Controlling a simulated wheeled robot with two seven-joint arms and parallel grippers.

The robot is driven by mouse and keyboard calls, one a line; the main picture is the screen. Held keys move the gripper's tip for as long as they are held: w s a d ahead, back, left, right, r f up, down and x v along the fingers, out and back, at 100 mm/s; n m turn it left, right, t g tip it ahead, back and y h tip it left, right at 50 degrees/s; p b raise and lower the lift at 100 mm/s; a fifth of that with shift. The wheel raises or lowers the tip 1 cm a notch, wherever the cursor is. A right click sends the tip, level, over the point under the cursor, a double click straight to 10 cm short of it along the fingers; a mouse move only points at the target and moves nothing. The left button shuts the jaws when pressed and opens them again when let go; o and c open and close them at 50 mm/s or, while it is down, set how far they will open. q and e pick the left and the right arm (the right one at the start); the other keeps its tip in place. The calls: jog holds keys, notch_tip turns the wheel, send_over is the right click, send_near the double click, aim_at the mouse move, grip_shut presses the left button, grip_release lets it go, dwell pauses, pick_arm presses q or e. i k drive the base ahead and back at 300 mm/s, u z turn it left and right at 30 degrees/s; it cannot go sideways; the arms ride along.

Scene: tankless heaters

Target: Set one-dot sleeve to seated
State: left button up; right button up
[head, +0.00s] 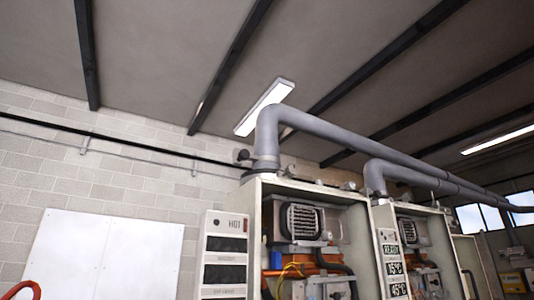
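Two open-fronted heater cabinets stand at the lower right of the head view. The nearer heater (253,235) has a grey flue pipe (268,125) rising from its top and bending right. A wider collar (266,163) sits where this pipe meets the cabinet top. The second heater (378,222) has a similar pipe (373,175). I see no dot marks, so I cannot tell which part is the one-dot sleeve, or whether it is in view. Neither of my grippers is in view.
A panel marked HOT (226,222) with dark displays stands left of the nearer heater. Another panel (391,250) shows lit readings. A white board (103,255) is on the block wall. A red-orange curved thing (22,287) shows at the bottom left.

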aim_at(266, 155)
jog(key=z, duration=2.4)
jog(key=i, duration=1.55)
jog(key=u, duration=2.75)
